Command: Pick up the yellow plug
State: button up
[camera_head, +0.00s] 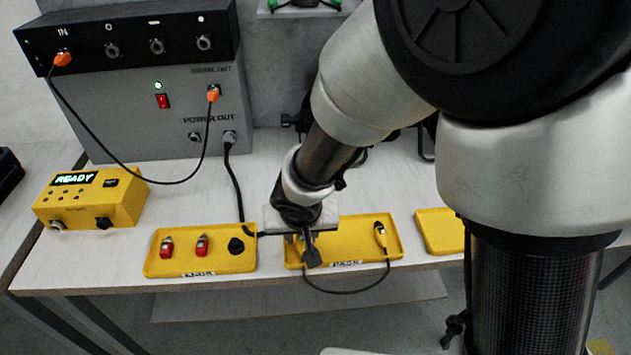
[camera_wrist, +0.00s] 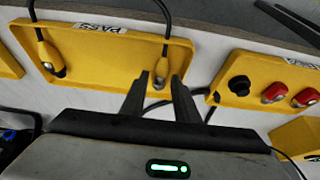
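A yellow plug (camera_head: 380,234) with a dark tip lies in the right part of the yellow tray labelled PASS (camera_head: 352,255). The same plug shows at the left in the wrist view (camera_wrist: 46,51). A black cable runs from it over the tray's front edge. Its other end, also with a yellow part (camera_wrist: 164,60), lies between and just beyond my fingertips. My gripper (camera_wrist: 160,76) is open, pointing down over the tray's left part. In the head view my gripper (camera_head: 302,243) hides that cable end. Whether a finger touches it I cannot tell.
Left of it, another yellow tray (camera_head: 215,265) holds two red pieces and a black knob. A yellow READY box (camera_head: 92,200) and a grey power unit (camera_head: 160,110) with orange-plugged cables stand farther left and back. Another yellow tray (camera_head: 437,231) lies right, partly behind my arm.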

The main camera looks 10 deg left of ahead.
aim_at(301, 241)
jog(key=shift+f, duration=0.1)
grip_shut()
notch_tip(301, 241, up, 10)
jog(key=p, duration=0.4)
jog(key=shift+p, duration=0.4)
